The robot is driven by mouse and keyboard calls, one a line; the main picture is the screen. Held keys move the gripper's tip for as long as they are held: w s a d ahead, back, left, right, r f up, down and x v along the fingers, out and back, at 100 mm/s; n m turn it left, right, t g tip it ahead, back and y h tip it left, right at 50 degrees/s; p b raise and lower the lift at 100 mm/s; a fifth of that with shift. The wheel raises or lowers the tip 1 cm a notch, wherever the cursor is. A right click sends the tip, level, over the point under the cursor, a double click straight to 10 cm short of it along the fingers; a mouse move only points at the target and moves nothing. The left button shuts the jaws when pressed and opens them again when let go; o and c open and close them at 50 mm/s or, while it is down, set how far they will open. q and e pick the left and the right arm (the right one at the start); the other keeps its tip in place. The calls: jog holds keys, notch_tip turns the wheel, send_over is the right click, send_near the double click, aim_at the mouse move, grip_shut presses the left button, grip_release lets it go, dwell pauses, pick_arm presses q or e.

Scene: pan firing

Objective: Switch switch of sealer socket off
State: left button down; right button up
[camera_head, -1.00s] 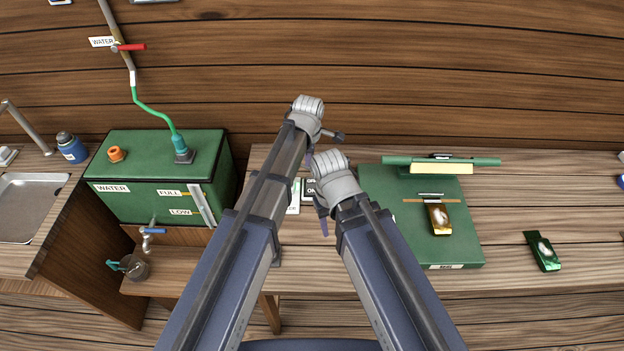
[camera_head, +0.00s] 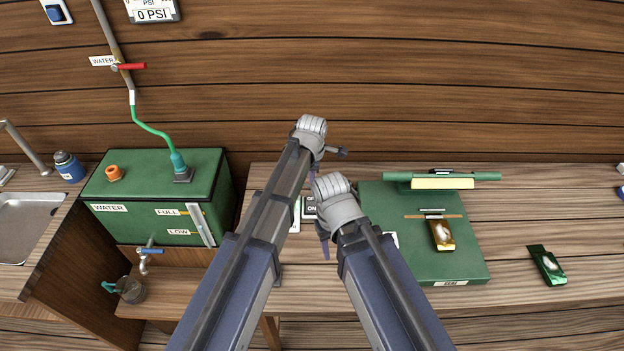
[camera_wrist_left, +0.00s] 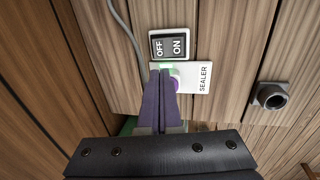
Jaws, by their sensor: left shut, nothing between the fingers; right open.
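The sealer switch is a dark OFF/ON rocker (camera_wrist_left: 169,46) in a white frame, in the left wrist view. In the head view it (camera_head: 310,207) shows partly between my arms. Beside it is a white plate labelled SEALER (camera_wrist_left: 199,82), with a green glow by my fingertips. Which side of the rocker is pressed I cannot tell. My left gripper (camera_wrist_left: 160,73) is shut and empty, its purple fingers over the plate just below the rocker; contact is unclear. In the head view it (camera_head: 316,169) is the higher one. My right gripper (camera_head: 324,245) is open, lower and close by.
A green sealer board (camera_head: 372,205) lies right of my right arm, with a gold packet (camera_head: 442,235) on it. A green packet (camera_head: 545,265) lies farther right. A green water tank (camera_head: 150,215) stands left. A grey cable (camera_wrist_left: 128,40) runs beside the switch.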

aim_at(312, 199)
pick_arm(q)
jog(key=b+x, duration=1.1)
jog(key=x, duration=0.1)
jog(key=shift+f, duration=0.1)
pick_arm(e)
notch_tip(312, 199, down, 12)
jog(key=shift+r, duration=0.1)
pick_arm(q)
jog(key=shift+w+f+g, duration=0.3)
jog(key=shift+w+g, duration=0.05)
jog(key=shift+g, duration=0.05)
pick_arm(e)
jog(key=shift+f, duration=0.25)
pick_arm(q)
jog(key=shift+s+r, duration=0.1)
jog(key=shift+s, duration=0.15)
pick_arm(e)
jog(key=shift+r, duration=0.1)
pick_arm(q)
jog(key=shift+s, duration=0.1)
jog(key=shift+s+r, duration=0.15)
jog(key=shift+s, duration=0.6)
pick_arm(e)
jog(key=shift+r, duration=0.15)
